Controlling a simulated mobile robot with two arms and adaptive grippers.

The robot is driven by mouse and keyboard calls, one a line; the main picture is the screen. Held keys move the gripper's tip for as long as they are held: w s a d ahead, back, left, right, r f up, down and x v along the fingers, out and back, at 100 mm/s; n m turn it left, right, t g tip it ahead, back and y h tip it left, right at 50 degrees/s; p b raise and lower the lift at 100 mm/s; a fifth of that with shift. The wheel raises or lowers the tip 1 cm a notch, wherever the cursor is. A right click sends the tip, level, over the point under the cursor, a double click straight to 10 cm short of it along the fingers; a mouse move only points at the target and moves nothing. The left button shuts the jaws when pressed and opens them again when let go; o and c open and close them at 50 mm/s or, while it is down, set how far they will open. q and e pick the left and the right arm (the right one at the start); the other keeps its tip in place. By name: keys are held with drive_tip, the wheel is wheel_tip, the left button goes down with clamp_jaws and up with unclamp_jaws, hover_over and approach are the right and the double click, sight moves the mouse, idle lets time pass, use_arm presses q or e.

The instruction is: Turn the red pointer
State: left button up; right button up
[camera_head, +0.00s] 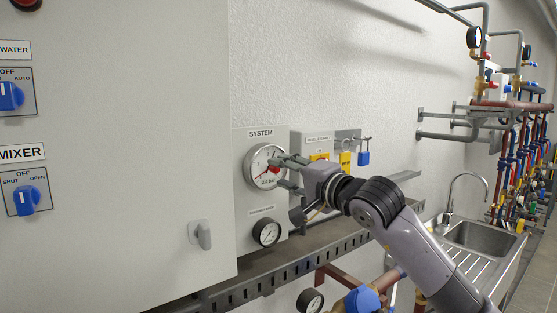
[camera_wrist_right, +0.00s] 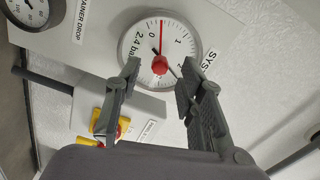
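The SYSTEM gauge (camera_head: 258,160) is a round white dial on a grey panel, left of my right gripper in the head view. It also shows at the top centre of the right wrist view (camera_wrist_right: 142,45). Its red pointer (camera_wrist_right: 161,38) has a round red knob at the dial's centre and a thin red line reaching the rim. In the head view the red pointer (camera_head: 271,171) is partly hidden by a finger. My right gripper (camera_head: 280,172) is open, its fingers in front of the dial, either side of the knob in the wrist view. Contact cannot be told. My left gripper is out of view.
A smaller gauge (camera_head: 266,232) sits below on the same panel. A yellow-and-red switch (camera_wrist_right: 108,127) and a blue padlock (camera_head: 363,158) are right of the gauge in the head view. A large grey cabinet (camera_head: 130,100) stands left. A metal rail (camera_head: 270,278) runs below.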

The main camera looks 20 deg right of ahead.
sight(274, 169)
drive_tip(key=shift+p+x, duration=0.4)
drive_tip(key=shift+x, duration=0.9)
drive_tip(key=shift+c, duration=0.3)
clamp_jaws()
